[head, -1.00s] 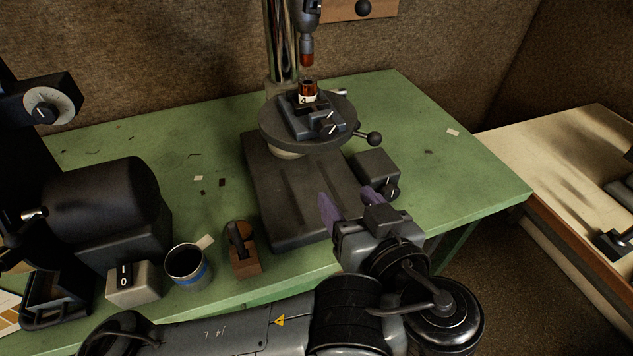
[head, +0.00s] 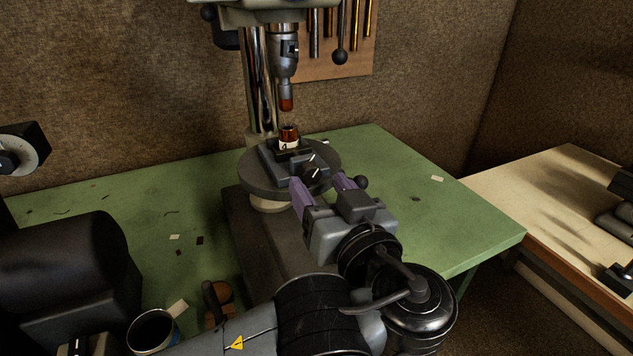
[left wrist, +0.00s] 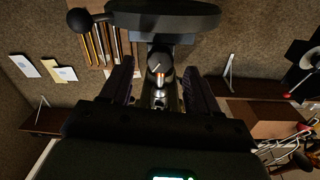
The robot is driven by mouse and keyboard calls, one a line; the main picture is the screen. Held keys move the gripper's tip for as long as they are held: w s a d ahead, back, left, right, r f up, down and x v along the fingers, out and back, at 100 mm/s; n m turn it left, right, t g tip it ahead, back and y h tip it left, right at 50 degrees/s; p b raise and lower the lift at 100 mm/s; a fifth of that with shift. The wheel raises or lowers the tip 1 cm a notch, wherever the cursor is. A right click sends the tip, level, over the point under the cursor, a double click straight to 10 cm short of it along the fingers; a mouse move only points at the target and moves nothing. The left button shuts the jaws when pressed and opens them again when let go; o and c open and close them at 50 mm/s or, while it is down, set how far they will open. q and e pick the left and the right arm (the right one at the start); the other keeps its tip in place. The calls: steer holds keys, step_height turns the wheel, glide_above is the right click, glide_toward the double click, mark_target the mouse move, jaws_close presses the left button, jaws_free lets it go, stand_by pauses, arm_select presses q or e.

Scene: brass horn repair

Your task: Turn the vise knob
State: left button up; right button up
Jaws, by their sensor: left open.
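The dark vise (head: 283,170) sits on the round drill press table (head: 262,187), holding a small amber and white part (head: 289,139) upright. Its round knob (head: 312,168), with a pale pointer line, faces my side. My left gripper (head: 322,187) is open, its purple fingers pointing at the vise just in front of the knob. No contact shows. In the left wrist view the dark fingers stand apart (left wrist: 156,70), with the knob (left wrist: 154,62) between them in the picture. My right gripper is not in view.
The drill chuck (head: 284,65) with its red tip hangs above the held part. A mug (head: 153,330) and a dark machine (head: 65,270) stand at left. The green bench (head: 430,215) is mostly clear at right.

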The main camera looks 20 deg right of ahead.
mark_target(309, 173)
arm_select(q)
steer(key=shift+w, duration=1.25)
steer(key=c, duration=1)
steer(key=shift+c, duration=0.2)
